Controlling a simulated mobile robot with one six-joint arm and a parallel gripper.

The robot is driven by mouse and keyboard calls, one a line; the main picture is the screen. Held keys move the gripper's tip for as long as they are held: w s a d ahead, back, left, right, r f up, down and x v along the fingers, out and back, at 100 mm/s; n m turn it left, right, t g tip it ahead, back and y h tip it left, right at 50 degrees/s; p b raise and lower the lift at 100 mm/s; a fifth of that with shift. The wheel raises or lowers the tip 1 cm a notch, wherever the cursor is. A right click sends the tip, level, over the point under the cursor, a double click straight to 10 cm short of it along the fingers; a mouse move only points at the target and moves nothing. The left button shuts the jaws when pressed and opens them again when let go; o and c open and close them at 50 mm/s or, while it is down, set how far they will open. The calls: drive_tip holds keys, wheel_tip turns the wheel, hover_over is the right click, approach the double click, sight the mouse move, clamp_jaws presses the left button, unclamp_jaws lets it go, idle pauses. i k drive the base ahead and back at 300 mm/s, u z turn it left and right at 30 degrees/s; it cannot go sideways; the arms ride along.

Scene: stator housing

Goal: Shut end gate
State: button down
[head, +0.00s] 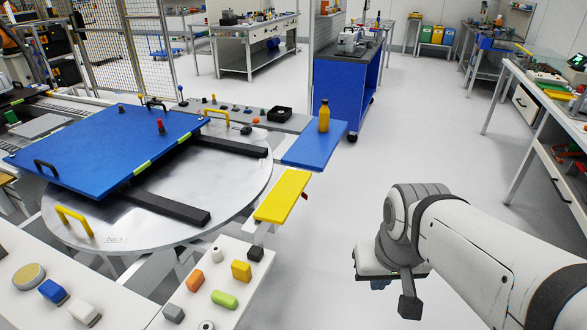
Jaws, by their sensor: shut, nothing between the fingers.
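No part is plainly marked as the end gate. A flat yellow bar (283,196) with a small red tab on its right side lies at the right edge of the round metal table (225,202); it may be the gate, but I cannot tell. My gripper (409,306) is in the lower right, pointing down, shut and empty. It is well to the right of the yellow bar and apart from it, over open floor. My arm's wrist hides part of the gripper.
A blue panel (120,150) with black handles lies on the round table. A white table (215,295) with several coloured blocks stands in front. A blue cabinet (345,85) stands behind. The floor (430,130) between is clear.

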sight(277, 207)
drive_tip(key=i, duration=0.85)
drive_tip(key=z, duration=0.05)
